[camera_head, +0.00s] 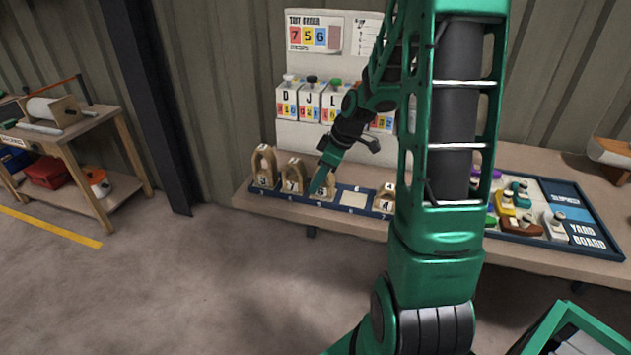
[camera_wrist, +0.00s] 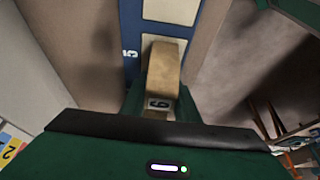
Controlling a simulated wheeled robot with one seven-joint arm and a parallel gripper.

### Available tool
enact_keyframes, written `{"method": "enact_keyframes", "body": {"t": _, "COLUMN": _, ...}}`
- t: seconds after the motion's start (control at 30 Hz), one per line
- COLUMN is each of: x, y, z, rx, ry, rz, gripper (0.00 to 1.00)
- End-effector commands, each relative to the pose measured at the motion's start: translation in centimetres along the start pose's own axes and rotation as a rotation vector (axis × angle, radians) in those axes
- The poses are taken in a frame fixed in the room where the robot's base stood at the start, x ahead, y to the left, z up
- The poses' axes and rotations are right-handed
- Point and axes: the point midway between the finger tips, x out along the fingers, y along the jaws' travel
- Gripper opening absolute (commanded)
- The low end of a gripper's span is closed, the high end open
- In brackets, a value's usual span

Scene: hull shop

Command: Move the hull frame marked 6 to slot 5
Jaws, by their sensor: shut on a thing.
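My gripper (camera_head: 321,180) is shut on a wooden hull frame (camera_head: 330,186) at the blue rack (camera_head: 285,200), to the right of the frame marked 7 (camera_head: 294,176). In the wrist view the held frame (camera_wrist: 164,68) is between the green fingers (camera_wrist: 160,105), and its tag appears to read 6. The rack label 5 (camera_wrist: 128,53) is beside a pale slot pad (camera_wrist: 148,43), which the held frame partly covers. I cannot tell whether its base touches the slot. The slot marked 6 (camera_head: 354,199) is empty.
Frame 3 (camera_head: 263,166) stands at the rack's left end and frame 4 (camera_head: 387,199) stands right of the empty slot. Lettered boxes (camera_head: 310,102) stand behind. The yard board (camera_head: 570,215) lies at the right. My arm hides the bench's middle.

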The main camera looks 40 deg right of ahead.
Motion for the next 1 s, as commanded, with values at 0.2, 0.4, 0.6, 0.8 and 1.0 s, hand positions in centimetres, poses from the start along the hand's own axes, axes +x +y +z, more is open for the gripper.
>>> {"method": "enact_keyframes", "body": {"t": 0.2, "x": 0.2, "y": 0.0, "z": 0.1, "rx": 0.0, "ry": 0.0, "rz": -0.001, "gripper": 0.35}}
{"method": "enact_keyframes", "body": {"t": 0.4, "x": 0.2, "y": 0.0, "z": 0.0, "rx": 0.0, "ry": 0.0, "rz": -0.001, "gripper": 0.47}}
{"method": "enact_keyframes", "body": {"t": 0.6, "x": -0.1, "y": 0.0, "z": -0.1, "rx": -0.001, "ry": 0.0, "rz": 0.0, "gripper": 0.47}}
{"method": "enact_keyframes", "body": {"t": 0.8, "x": -2.4, "y": 0.0, "z": -0.2, "rx": -0.002, "ry": 0.001, "rz": 0.003, "gripper": 0.47}}
{"method": "enact_keyframes", "body": {"t": 1.0, "x": -6.5, "y": 0.0, "z": -0.2, "rx": -0.002, "ry": 0.001, "rz": 0.004, "gripper": 0.47}}
